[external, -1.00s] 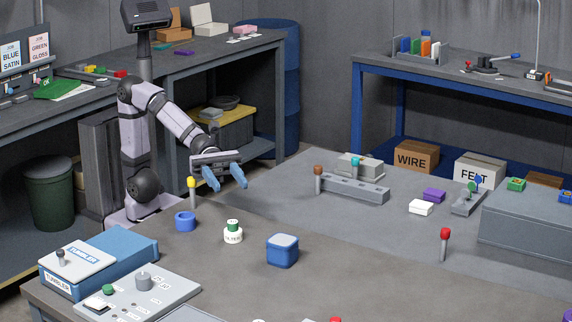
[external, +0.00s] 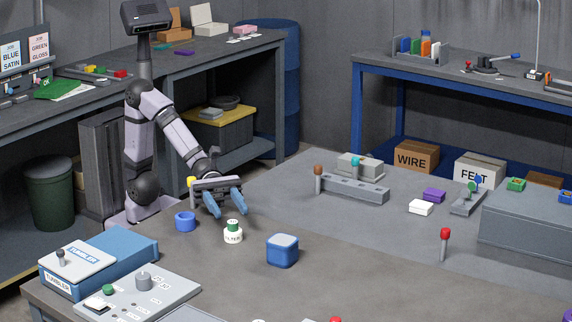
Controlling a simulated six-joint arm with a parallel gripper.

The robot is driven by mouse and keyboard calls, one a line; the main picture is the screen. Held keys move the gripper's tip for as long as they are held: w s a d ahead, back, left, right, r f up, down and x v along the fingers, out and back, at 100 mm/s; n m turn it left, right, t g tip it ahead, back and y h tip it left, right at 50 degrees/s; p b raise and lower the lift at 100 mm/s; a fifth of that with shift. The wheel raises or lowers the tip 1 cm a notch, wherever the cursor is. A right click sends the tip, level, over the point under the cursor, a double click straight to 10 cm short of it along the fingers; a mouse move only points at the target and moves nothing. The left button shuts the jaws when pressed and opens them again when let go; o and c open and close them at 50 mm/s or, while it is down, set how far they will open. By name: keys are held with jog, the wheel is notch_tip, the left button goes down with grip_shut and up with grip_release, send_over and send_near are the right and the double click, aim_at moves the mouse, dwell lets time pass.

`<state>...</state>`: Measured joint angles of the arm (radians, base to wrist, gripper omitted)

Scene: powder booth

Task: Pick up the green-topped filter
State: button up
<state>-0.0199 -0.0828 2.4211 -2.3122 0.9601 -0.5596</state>
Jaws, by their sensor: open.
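The green-topped filter (external: 233,232) stands upright on the table. It has a white body with dark lettering and a green cap. My gripper (external: 228,215) is open, with its two blue fingers pointing down just behind and above the filter. No contact between the fingers and the filter is clear from this view. Nothing is between the fingers that I can see.
A blue ring-shaped cup (external: 185,222) stands left of the filter, and a blue rounded block (external: 282,251) stands to its right. A yellow-topped peg (external: 191,182) is partly hidden behind my gripper. The blue tumbler box (external: 120,258) and a control panel (external: 150,297) are at front left.

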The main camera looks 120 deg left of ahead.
aim_at(233, 222)
notch_tip(233, 222, down, 3)
jog(key=shift+f, duration=0.15)
jog(key=shift+w+d+r, duration=0.15)
jog(key=shift+w+d, duration=0.2)
jog(key=shift+w, duration=0.15)
jog(key=shift+w+d+r, duration=0.15)
jog(key=shift+w+d, duration=0.15)
jog(key=shift+w, duration=0.15)
jog(key=shift+w+d, duration=0.2)
jog(key=shift+w, duration=0.1)
grip_shut()
